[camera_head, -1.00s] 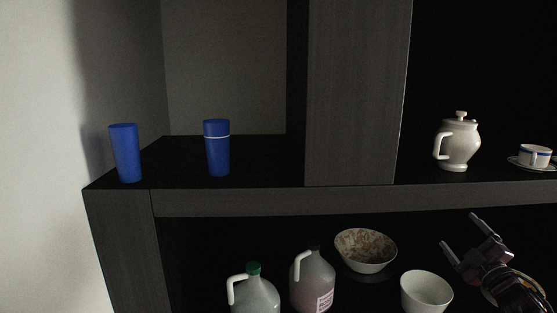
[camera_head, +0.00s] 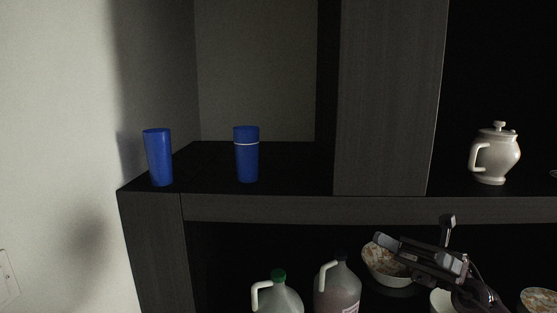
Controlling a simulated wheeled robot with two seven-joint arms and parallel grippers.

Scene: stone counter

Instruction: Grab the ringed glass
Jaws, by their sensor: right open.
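The ringed glass (camera_head: 247,160) is a blue cylinder with a thin white ring near its top, standing upright on the upper dark shelf. A second blue glass (camera_head: 158,158), plain and without a ring, stands upright to its left near the shelf's left end. My right gripper (camera_head: 415,232) is at the lower right, open and empty, its fingers pointing up and left. It is below the shelf edge and well to the right of the ringed glass, apart from it. My left gripper is not in view.
A white teapot (camera_head: 495,158) stands on the upper shelf at right, beyond a wide dark upright panel (camera_head: 385,100). On the lower level are a green-capped jug (camera_head: 277,297), a dark-capped jug (camera_head: 338,290) and a patterned bowl (camera_head: 377,266) partly behind my gripper. A wall bounds the left.

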